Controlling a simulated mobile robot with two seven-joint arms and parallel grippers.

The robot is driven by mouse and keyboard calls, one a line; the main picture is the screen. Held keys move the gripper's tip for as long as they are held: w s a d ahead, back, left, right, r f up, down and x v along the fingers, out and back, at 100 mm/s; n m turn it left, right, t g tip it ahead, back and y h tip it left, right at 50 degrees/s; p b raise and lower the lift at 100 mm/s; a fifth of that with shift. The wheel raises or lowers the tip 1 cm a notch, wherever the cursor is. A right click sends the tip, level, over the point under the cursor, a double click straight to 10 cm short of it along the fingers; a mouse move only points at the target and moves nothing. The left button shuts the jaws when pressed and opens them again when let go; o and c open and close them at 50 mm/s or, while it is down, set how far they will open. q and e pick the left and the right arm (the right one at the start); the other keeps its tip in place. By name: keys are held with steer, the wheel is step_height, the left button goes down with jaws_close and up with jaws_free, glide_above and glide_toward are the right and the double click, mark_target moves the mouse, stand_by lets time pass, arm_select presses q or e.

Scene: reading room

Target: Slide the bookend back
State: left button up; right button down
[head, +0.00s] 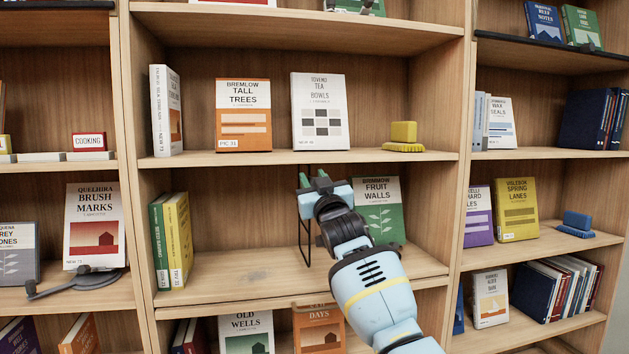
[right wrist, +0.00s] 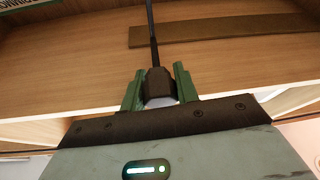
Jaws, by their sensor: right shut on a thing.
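The bookend (head: 304,225) is a thin black wire frame standing upright on the middle shelf, left of the green Fruit Walls book. In the right wrist view, my right gripper's green fingers (right wrist: 160,90) are shut on a dark block of the bookend (right wrist: 153,40), whose thin black bar rises from the block. My arm hides part of the shelf to the right of the bookend. My left gripper is not in view.
The middle shelf (head: 235,275) is bare between the bookend and the green (head: 158,245) and yellow (head: 178,240) books at its left. The Fruit Walls book (head: 385,215) stands behind my gripper. A shelf edge (head: 300,157) runs just above my gripper.

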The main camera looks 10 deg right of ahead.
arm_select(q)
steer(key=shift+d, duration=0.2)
arm_select(e)
steer(key=shift+d, duration=0.2)
steer(key=c, duration=1.1)
jaws_free()
steer(key=shift+o, duration=0.2)
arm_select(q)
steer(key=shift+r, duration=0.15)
arm_select(e)
steer(key=shift+s, duration=0.1)
steer(key=shift+p+v, duration=0.4)
steer(key=shift+v, duration=0.45)
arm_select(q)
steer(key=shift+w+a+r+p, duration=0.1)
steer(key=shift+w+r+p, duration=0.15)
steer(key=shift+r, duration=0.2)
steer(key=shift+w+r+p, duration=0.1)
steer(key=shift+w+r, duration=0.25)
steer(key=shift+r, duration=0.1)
arm_select(e)
steer(key=v, duration=0.6)
steer(key=shift+f, duration=0.1)
